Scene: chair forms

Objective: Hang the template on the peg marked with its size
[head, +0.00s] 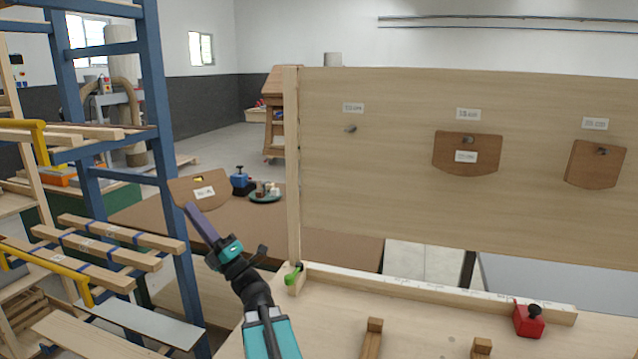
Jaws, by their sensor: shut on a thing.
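A flat brown template (185,190) with a white size label (204,192) and a small hole near its top is at the left. My gripper (190,208) is shut on its lower edge and holds it up, left of the upright board (390,190). The board's left peg (350,129) is bare under a white label (353,107). A brown template (450,150) hangs on the middle peg (467,140), and another (595,172) hangs on the right peg (601,152). The print on the labels is too small to read surely.
A blue rack (160,120) with wooden bars stands close at the left. The board's left edge post (292,170) stands between the held template and the pegs. A red block (529,320) and a pale rail (430,291) are on the bench below. The air before the board is clear.

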